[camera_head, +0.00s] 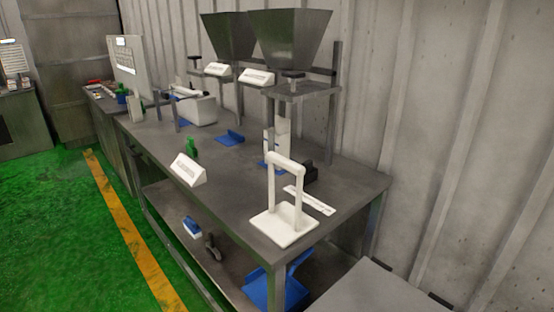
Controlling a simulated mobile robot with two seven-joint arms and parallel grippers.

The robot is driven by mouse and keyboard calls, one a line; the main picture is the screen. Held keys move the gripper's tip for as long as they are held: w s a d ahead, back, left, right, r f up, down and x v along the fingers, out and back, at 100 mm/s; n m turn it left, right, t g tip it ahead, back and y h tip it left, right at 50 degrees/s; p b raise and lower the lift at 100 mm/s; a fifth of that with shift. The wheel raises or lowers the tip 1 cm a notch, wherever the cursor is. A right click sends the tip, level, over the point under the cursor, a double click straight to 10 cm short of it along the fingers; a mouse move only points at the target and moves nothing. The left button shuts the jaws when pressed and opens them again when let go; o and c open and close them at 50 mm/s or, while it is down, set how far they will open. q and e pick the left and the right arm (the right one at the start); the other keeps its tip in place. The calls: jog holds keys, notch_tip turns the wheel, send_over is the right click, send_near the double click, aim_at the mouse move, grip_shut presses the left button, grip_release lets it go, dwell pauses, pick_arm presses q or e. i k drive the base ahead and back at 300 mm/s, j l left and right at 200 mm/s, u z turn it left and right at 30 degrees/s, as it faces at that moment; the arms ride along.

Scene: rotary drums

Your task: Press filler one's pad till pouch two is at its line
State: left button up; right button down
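Two dark metal funnel-shaped hoppers, a nearer one (291,40) and a farther one (228,37), stand over the back of a grey steel bench. White wedge-shaped labels, a right one (257,77) and a left one (215,69), sit in front of them; their text is too small to read, so I cannot tell which filler is number one. A pale upright pouch-like item (283,133) stands below the nearer hopper, partly behind a white stand; its fill line cannot be made out. Blue flat pieces lie on the bench, one in the middle (230,138). Neither gripper is in view.
A white arched stand (285,200) occupies the bench's near end, with a white strip (310,201) beside it. A white sign (188,169) and a green item (192,147) are near the front edge. The lower shelf holds a blue scoop-like tray (262,290). Green floor is clear at left.

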aim_at(293, 75)
jog(key=i+j+z, duration=0.15)
jog(key=j, duration=0.25)
jog(key=i+j+z, duration=0.15)
jog(key=j, duration=0.3)
jog(key=i+j+z, duration=0.15)
jog(key=i+j, duration=0.15)
jog(key=j, duration=0.15)
jog(key=i+j+z, duration=0.15)
jog(key=j, duration=0.35)
jog(key=i+j+z, duration=0.15)
jog(key=j, duration=0.35)
jog(key=j+z, duration=0.1)
jog(key=j, duration=0.4)
jog(key=i+j+z, duration=0.15)
jog(key=j, duration=0.35)
